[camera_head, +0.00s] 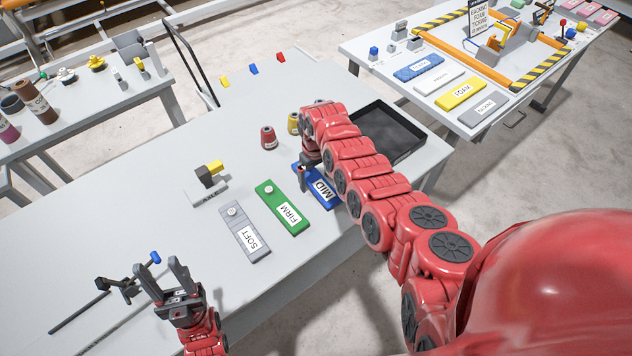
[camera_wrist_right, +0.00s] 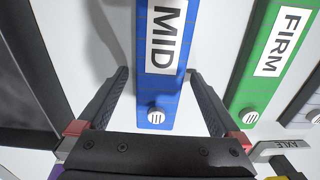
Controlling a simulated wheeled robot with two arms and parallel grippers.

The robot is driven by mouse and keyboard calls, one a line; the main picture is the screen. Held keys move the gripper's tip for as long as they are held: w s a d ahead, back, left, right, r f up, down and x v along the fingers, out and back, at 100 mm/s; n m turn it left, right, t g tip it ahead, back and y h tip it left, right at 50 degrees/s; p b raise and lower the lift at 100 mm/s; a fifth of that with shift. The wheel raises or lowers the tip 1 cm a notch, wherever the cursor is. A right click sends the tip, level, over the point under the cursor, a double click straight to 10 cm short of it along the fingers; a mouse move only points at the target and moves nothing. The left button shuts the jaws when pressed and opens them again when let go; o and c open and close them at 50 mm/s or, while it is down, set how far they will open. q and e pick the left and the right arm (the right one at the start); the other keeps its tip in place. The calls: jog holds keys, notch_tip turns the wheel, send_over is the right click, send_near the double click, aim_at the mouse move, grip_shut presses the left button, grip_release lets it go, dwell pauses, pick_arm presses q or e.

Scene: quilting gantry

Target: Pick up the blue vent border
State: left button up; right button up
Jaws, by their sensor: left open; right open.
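The blue vent border, labelled MID (camera_head: 322,188), lies flat on the grey table, partly hidden by my right arm. In the right wrist view it runs up the middle (camera_wrist_right: 163,80), with a round white vent (camera_wrist_right: 156,116) near its close end. My right gripper (camera_wrist_right: 160,73) is open, with one finger on each side of the blue strip and a gap to both. Its height over the table is hard to tell. In the head view my right gripper (camera_head: 311,172) is partly hidden. My left gripper (camera_head: 176,272) is open and empty at the lower left.
The green FIRM strip (camera_head: 283,206) and grey SOFT strip (camera_head: 245,232) lie to the left. Red (camera_head: 268,138) and yellow (camera_head: 293,123) spools and a black tray (camera_head: 385,133) are behind. A small stand (camera_head: 207,184) and a black rod tool (camera_head: 110,290) are further left.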

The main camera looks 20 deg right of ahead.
jog(key=c, duration=1.3)
jog(key=shift+r, duration=0.1)
